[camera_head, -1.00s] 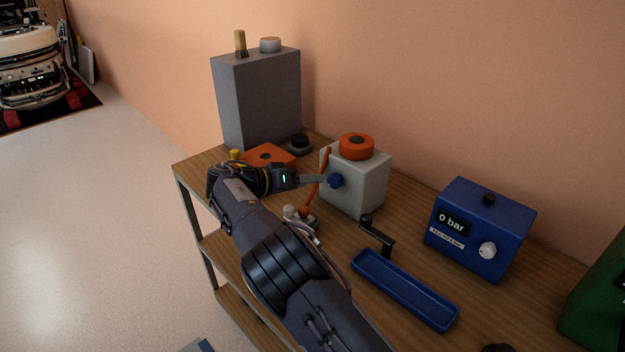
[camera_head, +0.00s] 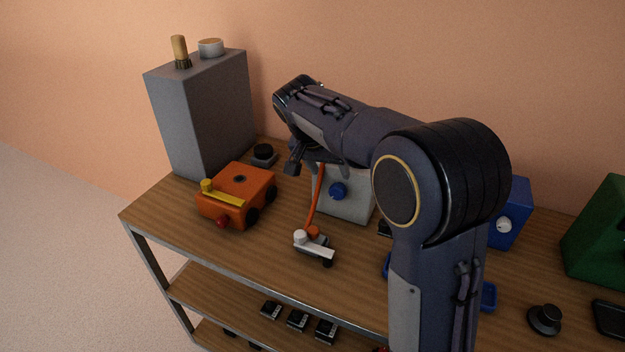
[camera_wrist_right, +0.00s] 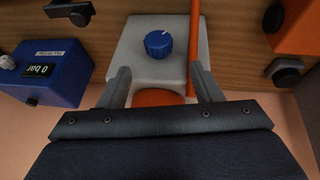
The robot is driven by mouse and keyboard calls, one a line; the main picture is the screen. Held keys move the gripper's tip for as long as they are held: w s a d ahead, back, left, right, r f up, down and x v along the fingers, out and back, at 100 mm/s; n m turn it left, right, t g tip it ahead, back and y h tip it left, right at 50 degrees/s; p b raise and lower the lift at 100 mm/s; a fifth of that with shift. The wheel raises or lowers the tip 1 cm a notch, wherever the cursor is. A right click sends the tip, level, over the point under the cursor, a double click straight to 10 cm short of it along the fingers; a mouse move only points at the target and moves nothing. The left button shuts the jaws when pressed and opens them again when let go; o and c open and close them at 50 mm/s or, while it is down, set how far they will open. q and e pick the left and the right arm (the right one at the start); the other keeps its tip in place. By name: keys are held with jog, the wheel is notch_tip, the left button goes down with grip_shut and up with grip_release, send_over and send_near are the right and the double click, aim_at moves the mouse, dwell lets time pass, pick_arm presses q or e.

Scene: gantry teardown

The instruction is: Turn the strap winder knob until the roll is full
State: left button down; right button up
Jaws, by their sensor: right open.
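The strap winder is a pale grey-white box (camera_head: 345,206) with a blue knob (camera_head: 338,191) on its front. My right arm hides its top in the head view. In the right wrist view the knob (camera_wrist_right: 159,44) has a pale mark and stands clear of my fingers. The orange roll (camera_wrist_right: 160,97) on top shows partly between them. An orange strap (camera_head: 315,200) runs down from the winder to a white-and-grey fitting (camera_head: 314,246) on the bench. My right gripper (camera_wrist_right: 160,72) is open and empty, above the winder. My left gripper is out of view.
An orange wheeled block (camera_head: 238,192) with a yellow bar and a grey cabinet (camera_head: 200,115) stand to the left. A blue gauge box (camera_wrist_right: 45,75) reads 0 bar. A green box (camera_head: 600,235) is at the right. The bench front left is bare.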

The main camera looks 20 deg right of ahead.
aim_at(336, 186)
jog(key=x, duration=0.7)
jog(key=shift+s+d+f, duration=0.1)
jog(key=shift+d+f, duration=0.05)
jog(key=shift+f, duration=0.25)
jog(key=shift+c, duration=0.5)
